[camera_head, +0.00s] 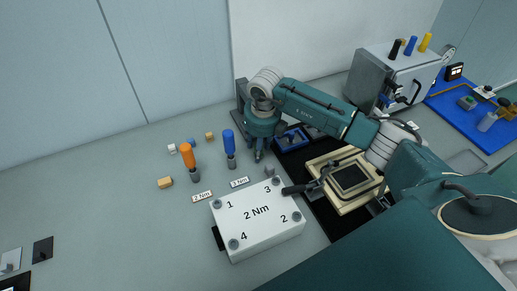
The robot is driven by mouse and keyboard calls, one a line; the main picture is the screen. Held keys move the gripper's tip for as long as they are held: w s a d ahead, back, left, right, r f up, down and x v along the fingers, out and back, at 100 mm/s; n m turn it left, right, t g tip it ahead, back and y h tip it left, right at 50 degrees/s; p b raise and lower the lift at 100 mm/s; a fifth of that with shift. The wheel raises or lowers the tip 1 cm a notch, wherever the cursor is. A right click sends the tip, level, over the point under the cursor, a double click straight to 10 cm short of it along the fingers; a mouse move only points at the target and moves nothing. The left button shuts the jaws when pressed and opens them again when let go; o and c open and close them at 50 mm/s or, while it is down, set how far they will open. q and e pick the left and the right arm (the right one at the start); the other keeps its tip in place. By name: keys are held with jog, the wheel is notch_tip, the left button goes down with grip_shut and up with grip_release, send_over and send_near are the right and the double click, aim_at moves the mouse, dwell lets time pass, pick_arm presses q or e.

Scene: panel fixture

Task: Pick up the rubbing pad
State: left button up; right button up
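I cannot pick out the rubbing pad with certainty. A pale wooden frame with a dark panel (350,178) sits on a black mat (318,213), right of centre. A black-handled tool (293,189) lies at the frame's left edge. A blue tray (290,139) stands behind the frame, partly covered by my arm. My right arm reaches in from the right across this area. Its gripper (258,154) points down at the blue tray's left, behind the white box. It is too small to tell whether it is open or shut. My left gripper is out of view.
Orange (188,156) and blue (229,142) screwdrivers stand upright to the left, near small blocks (165,182). A grey cabinet (388,80) stands at the back right. The table's left middle is clear.

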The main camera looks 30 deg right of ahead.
jog(key=shift+f, duration=0.15)
jog(key=shift+c, duration=0.7)
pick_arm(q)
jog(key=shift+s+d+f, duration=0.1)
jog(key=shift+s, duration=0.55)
pick_arm(e)
jog(key=c, duration=0.8)
pick_arm(q)
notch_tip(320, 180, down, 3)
jog(key=b, duration=0.3)
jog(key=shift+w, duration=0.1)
pick_arm(e)
notch_tip(320, 180, up, 20)
jog(key=shift+r, duration=0.1)
jog(key=shift+o, duration=0.5)
